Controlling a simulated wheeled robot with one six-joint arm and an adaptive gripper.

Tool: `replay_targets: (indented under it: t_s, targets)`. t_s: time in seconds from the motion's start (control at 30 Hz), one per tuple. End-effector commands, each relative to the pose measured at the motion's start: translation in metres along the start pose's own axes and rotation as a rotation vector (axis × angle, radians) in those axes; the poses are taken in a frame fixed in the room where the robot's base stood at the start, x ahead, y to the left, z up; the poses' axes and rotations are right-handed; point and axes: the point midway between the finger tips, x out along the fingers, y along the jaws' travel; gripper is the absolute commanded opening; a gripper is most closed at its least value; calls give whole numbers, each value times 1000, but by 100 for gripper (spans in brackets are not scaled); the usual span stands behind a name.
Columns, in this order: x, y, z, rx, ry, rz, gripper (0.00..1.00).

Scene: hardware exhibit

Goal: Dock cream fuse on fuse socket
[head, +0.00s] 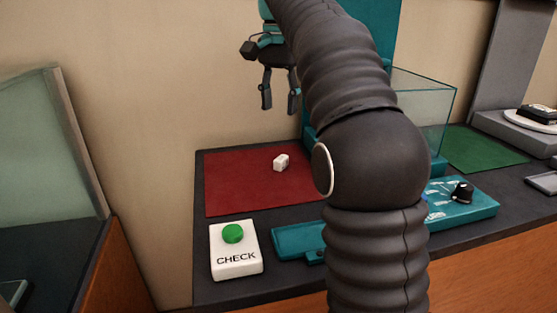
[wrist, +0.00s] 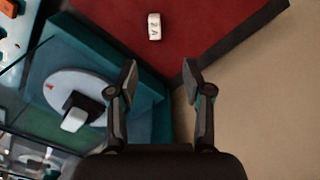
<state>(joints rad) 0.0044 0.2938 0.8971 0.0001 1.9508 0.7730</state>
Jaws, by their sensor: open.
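The cream fuse (head: 281,162) is a small whitish block lying on the red mat. In the wrist view the fuse (wrist: 154,27) shows dark "2 A" marking and lies beyond my fingertips. My gripper (head: 279,107) is open and empty, high above the back of the mat; it also shows in the wrist view (wrist: 160,70), with the fuse clear of its fingers. I cannot identify the fuse socket for sure; my arm hides part of the teal panel (head: 297,240).
The red mat (head: 235,190) is otherwise bare. A white CHECK box (head: 236,262) with a green button stands at the front left. A clear case (head: 425,105) and a green mat (head: 480,148) are right of my arm. In the wrist view, a pale disc (wrist: 60,85) bears a dark-and-white block.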

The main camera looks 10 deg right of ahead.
Motion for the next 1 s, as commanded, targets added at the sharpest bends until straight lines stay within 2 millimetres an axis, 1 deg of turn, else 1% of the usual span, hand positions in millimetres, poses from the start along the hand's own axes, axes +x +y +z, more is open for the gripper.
replay_targets:
  t_s: [0.1,0.33,0.4,0.5,0.7,0.77,0.9,1.0]
  targets:
    - [14,4,-2,8,-1,1,50]
    - [44,5,-2,8,-1,1,50]
    - [57,4,-2,8,-1,1,50]
    - [67,3,-2,7,0,1,50]
    - [77,4,0,5,0,0,50]
    - [85,4,1,5,0,1,50]
    - [106,7,4,4,-2,2,50]
    - [117,6,4,4,-1,1,50]
